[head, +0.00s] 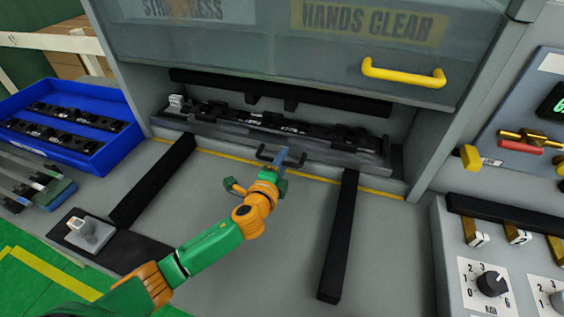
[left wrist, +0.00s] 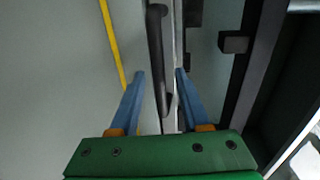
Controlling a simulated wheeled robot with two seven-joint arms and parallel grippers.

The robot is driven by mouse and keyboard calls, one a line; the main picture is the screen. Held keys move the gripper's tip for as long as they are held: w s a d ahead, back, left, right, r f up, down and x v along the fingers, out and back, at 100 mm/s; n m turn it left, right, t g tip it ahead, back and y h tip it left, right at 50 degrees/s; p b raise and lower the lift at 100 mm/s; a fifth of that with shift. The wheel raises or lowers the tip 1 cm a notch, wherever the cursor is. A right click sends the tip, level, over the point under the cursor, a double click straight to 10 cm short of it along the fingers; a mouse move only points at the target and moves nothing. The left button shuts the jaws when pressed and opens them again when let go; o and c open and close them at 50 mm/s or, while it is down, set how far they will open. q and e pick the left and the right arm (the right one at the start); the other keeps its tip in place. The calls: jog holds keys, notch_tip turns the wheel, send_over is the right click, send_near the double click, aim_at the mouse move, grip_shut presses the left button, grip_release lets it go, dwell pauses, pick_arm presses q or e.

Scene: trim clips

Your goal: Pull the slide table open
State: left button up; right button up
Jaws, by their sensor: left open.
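The slide table (head: 345,160) is a dark grey slab inside the press opening, with a black strip part lying on it. A black bar handle (head: 264,155) is on its front face. My left gripper (head: 283,158) is at this handle, with its blue fingers apart. In the left wrist view, the handle (left wrist: 155,45) runs between the two open fingertips (left wrist: 160,75), and a gap shows beside it. I cannot tell whether a finger touches it. My right gripper is not in view.
Two black rails (head: 338,240) run forward over the grey bench. A raised clear guard with a yellow handle (head: 403,74) hangs above. A blue bin (head: 95,158) with black strips stands left, and a control panel (head: 500,260) stands right. The bench between the rails is clear except for my arm.

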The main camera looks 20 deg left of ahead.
pick_arm(q)
grip_shut()
dwell(1.4)
